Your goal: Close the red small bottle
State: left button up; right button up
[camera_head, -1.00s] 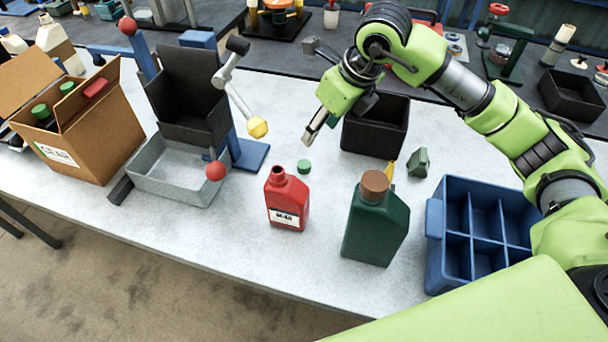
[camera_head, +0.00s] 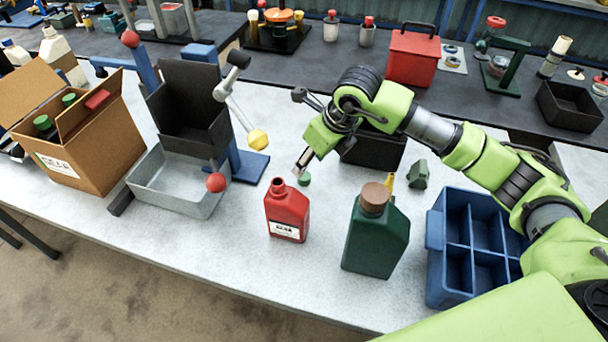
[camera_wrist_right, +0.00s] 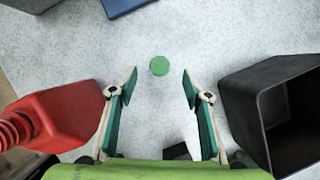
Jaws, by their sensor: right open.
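The small red bottle (camera_head: 287,212) stands upright on the light table, its neck open with no cap on it. It also shows at the left edge of the right wrist view (camera_wrist_right: 62,118). A small green cap (camera_head: 305,179) lies on the table behind the bottle. In the right wrist view the cap (camera_wrist_right: 159,66) lies centred between and beyond the fingertips. My right gripper (camera_head: 301,163) is open and empty, pointing down above the cap; its two fingers (camera_wrist_right: 160,80) show apart in the wrist view. My left gripper is not in view.
A dark green bottle (camera_head: 375,240) with a brown cap stands right of the red one. A black bin (camera_head: 372,150) is close beside my right gripper. A blue divided crate (camera_head: 436,228) is at right. A grey tray (camera_head: 205,207) and cardboard box (camera_head: 105,165) are at left.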

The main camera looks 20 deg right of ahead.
aim_at(304, 175)
jog(key=shift+w+f, duration=0.1)
jog(key=shift+f, duration=0.3)
jog(key=shift+a+f+p, duration=0.1)
jog(key=shift+f+p, duration=0.15)
jog(key=shift+p, duration=0.05)
jog(key=p+x, duration=0.1)
jog(key=x, duration=0.2)
jog(key=shift+f, duration=0.4)
jog(key=shift+w+f, duration=0.2)
jog(key=shift+f, duration=0.25)
jog(key=c, duration=0.8)
